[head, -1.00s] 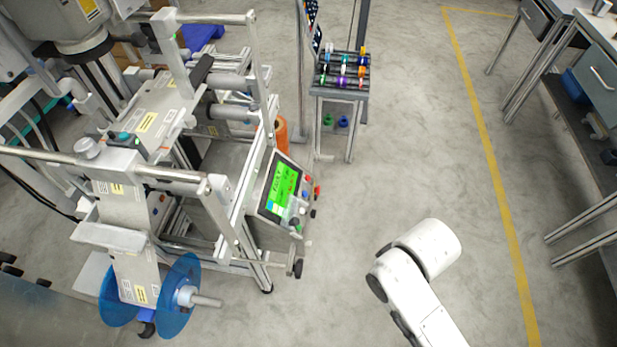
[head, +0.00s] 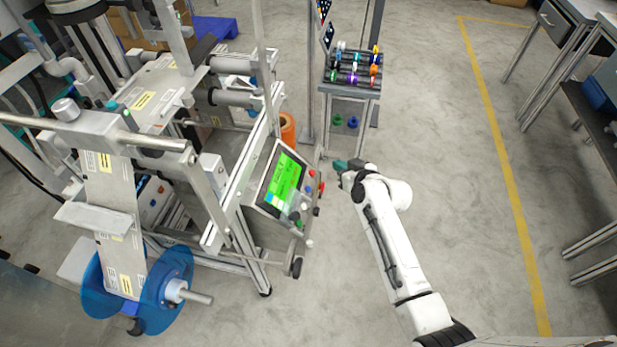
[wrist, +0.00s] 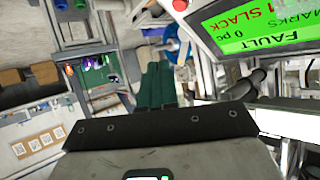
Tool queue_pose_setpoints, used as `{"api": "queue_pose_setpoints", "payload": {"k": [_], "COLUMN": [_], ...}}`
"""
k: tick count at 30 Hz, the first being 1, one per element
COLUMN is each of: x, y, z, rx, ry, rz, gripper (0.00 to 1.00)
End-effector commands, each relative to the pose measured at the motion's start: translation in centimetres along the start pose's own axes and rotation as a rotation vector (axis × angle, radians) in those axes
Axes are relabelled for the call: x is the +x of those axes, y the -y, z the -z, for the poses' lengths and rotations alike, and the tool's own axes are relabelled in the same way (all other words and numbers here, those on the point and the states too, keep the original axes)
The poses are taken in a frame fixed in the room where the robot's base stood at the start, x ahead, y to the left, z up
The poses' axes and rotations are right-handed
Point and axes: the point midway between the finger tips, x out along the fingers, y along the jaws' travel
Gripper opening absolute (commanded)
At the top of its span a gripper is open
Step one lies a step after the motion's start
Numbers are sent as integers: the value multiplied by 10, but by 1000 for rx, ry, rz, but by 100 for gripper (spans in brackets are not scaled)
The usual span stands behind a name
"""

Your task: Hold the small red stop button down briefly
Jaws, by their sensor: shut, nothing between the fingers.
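The machine's tilted control panel (head: 262,190) carries a green-lit screen (head: 284,180) with buttons along its right edge. Two small red spots show there, an upper red button (head: 312,173) and a red part (head: 321,187) at the outer side; I cannot tell for sure which is the stop button. In the wrist view a red button (wrist: 180,4) sits at the top edge beside the screen (wrist: 250,25), which reads FAULT. My gripper (head: 342,165) is right of the panel's upper corner, apart from the buttons. Its green fingers (wrist: 154,85) are shut and empty.
A rack of coloured reels (head: 352,72) stands behind my gripper. An orange roll (head: 288,130) is behind the panel. A blue reel (head: 165,290) is at lower left. Clear floor (head: 440,150) lies to the right, up to the yellow line (head: 490,170).

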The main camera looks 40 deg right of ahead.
Motion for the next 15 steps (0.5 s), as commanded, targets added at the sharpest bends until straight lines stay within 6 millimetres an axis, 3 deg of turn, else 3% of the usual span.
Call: {"api": "queue_pose_setpoints", "payload": {"k": [5, 15], "x": [9, 9], "y": [-22, -23], "z": [7, 8], "rx": [8, 9], "ry": [-57, -63], "rz": [-43, -47], "gripper": [0, 0]}}
